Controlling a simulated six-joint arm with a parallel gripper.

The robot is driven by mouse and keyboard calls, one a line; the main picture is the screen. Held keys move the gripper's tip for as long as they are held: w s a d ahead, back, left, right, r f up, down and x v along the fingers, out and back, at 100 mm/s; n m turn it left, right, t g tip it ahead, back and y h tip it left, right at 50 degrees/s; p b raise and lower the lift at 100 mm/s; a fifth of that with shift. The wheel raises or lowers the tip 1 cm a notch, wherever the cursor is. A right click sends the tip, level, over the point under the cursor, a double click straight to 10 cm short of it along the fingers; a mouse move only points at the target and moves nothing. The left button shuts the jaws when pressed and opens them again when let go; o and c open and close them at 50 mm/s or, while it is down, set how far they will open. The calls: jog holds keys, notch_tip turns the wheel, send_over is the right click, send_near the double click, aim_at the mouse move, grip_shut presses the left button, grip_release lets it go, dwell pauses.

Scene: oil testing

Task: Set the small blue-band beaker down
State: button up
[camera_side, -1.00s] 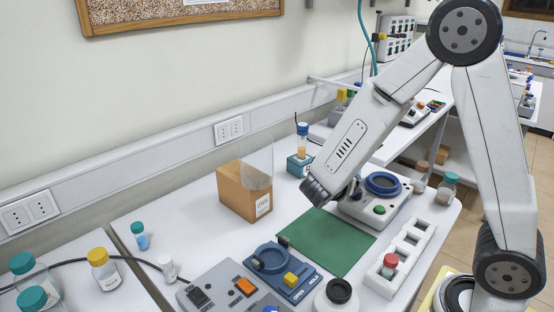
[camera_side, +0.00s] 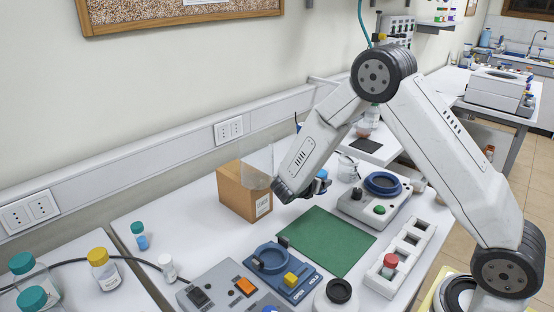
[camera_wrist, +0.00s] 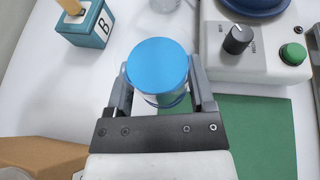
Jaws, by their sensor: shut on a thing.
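The small blue-band beaker (camera_wrist: 158,66) is between the fingers of my gripper (camera_wrist: 160,85) in the wrist view. I see it from above as a round blue top, with a little of its pale side and a blue edge below. My gripper is shut on it. In the side view my gripper (camera_side: 318,188) is mostly hidden by my arm, with a bit of blue beside it, between the cardboard box and the grey device. The green mat (camera_side: 328,240) lies in front of it. I cannot tell the beaker's height above the table.
The cardboard box (camera_side: 240,196) with a clear upright sheet stands to the left. A teal block marked B (camera_wrist: 86,28) holds a yellowish vial. A grey device (camera_side: 370,210) with a blue ring and green button is right. A white rack (camera_side: 401,255) stands beside the mat, which is bare.

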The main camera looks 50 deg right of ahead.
jog(key=shift+w+d+f, duration=0.25)
jog(key=shift+w+f, duration=0.7)
jog(key=shift+f, duration=0.25)
jog(key=shift+w+d+f, duration=0.1)
jog(key=shift+w+f, duration=0.2)
jog(key=shift+f, duration=1.5)
jog(key=shift+f, duration=0.4)
jog(key=o, duration=1.3)
jog(key=shift+r, duration=0.15)
